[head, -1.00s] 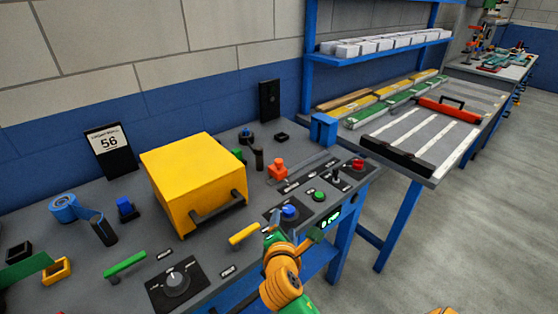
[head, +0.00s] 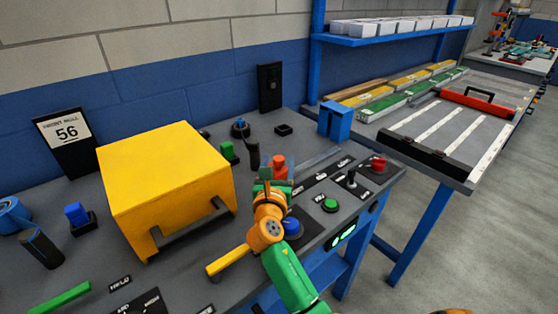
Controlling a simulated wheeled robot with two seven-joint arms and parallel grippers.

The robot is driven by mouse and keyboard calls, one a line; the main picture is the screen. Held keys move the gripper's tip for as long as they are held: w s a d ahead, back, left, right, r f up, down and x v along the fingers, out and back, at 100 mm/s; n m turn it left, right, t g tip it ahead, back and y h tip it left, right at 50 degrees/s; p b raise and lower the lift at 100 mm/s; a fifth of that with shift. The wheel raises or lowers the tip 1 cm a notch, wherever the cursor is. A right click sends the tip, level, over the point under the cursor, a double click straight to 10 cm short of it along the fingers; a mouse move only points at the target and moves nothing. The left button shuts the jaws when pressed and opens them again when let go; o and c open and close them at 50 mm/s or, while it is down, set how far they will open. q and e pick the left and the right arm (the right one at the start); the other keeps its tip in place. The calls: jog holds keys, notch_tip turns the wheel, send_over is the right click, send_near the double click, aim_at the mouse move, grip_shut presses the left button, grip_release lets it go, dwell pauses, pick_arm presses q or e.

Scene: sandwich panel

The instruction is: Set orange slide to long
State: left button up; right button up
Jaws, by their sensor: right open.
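The orange slide (head: 280,165) stands on its dark track on the grey bench, right of the yellow box. Its lower part is hidden behind my right gripper (head: 272,174). The gripper is open and comes up from the front, close in front of the slide. I cannot tell whether it touches the slide. Small label plates (head: 320,176) lie along the track's front side, but their words are too small to read. My left gripper is not in view.
The yellow box (head: 165,180) with a dark handle stands to the left. A blue knob (head: 291,228), a green button (head: 330,205), a toggle lever (head: 351,179) and a red button (head: 378,164) are near the front right. A blue block (head: 335,121) stands at the back right.

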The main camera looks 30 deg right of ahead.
jog(key=shift+x, duration=1.1)
grip_shut()
dwell(0.5)
